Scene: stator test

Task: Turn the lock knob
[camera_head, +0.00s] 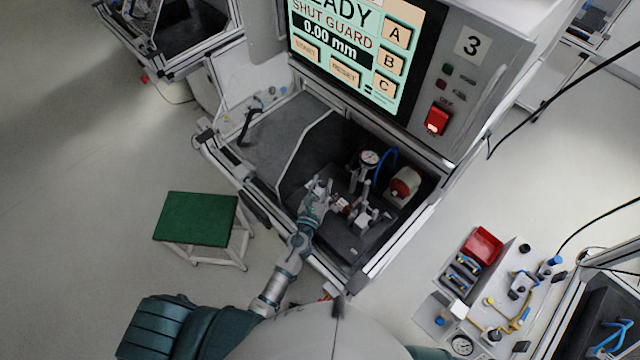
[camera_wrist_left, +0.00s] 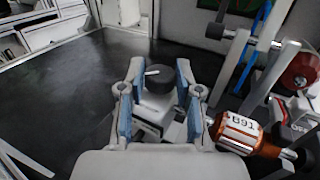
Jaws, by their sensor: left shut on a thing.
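The lock knob (camera_wrist_left: 158,82) is a round black knob with a white pointer line, seen in the left wrist view. My left gripper (camera_wrist_left: 159,72) has its two blue-padded fingers on either side of the knob and is shut on it. The pointer line runs nearly sideways across the picture. In the head view my left gripper (camera_head: 318,188) reaches into the test station, and the knob is too small or hidden to make out there. My right gripper is not in view.
An orange cylinder marked B91 (camera_wrist_left: 238,132) lies just right of my left gripper. A dial gauge (camera_head: 370,158) and a red-faced round part (camera_head: 402,186) stand nearby. The screen (camera_head: 352,50) reads SHUT GUARD. Dark floor left of the knob is clear.

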